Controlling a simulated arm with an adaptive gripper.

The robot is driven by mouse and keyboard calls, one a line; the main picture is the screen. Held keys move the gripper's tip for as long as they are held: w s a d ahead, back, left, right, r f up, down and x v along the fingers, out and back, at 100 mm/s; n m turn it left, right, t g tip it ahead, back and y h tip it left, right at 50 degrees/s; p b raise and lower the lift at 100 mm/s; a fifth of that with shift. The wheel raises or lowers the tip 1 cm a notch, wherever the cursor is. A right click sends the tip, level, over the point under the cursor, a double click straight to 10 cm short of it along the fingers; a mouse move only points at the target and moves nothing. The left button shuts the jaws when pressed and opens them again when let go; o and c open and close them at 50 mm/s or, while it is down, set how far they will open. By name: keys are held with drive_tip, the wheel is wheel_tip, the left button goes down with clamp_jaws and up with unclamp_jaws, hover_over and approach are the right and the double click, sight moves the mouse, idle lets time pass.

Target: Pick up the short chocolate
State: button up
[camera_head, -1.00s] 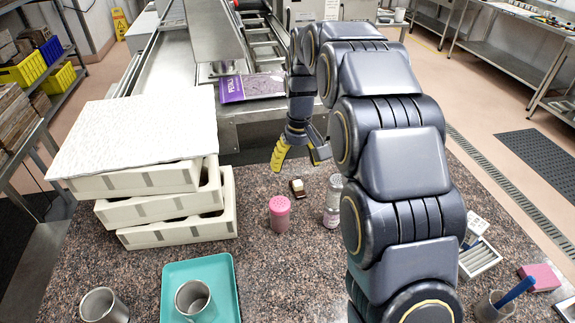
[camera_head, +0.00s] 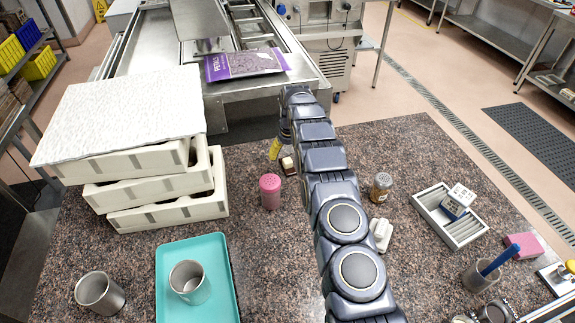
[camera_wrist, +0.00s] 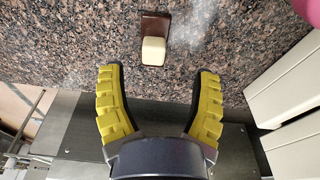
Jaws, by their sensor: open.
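The short chocolate (camera_head: 288,165) is a small dark brown block with a cream-coloured block at one end. It lies on the speckled stone counter, beyond the pink shaker. In the wrist view the cream part (camera_wrist: 153,51) is nearer my gripper and the brown part (camera_wrist: 155,23) lies behind it. My gripper (camera_wrist: 157,76) is open and empty, its two yellow fingers spread. The chocolate lies ahead of the gap between them, beyond the fingertips and untouched. In the head view one yellow finger (camera_head: 275,149) shows beside the chocolate; my arm hides the other.
The pink shaker (camera_head: 270,191) stands close to the chocolate. Stacked cream moulds (camera_head: 165,215) stand left, a teal tray (camera_head: 222,245) in front. Right of my arm are a spice jar (camera_head: 381,187) and a grey divided tray (camera_head: 460,234).

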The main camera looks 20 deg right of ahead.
sight(288, 160)
drive_tip(key=shift+w+d+f, duration=0.15)
drive_tip(key=shift+w+f, duration=0.05)
drive_tip(key=shift+f, duration=0.4)
drive_tip(key=shift+w+d+f, duration=0.1)
drive_tip(key=shift+w+f, duration=0.05)
drive_tip(key=shift+f, duration=0.45)
drive_tip(key=shift+w+f, duration=0.15)
drive_tip(key=shift+f, duration=0.5)
drive_tip(key=shift+w+f, duration=0.15)
drive_tip(key=shift+f, duration=0.5)
clamp_jaws()
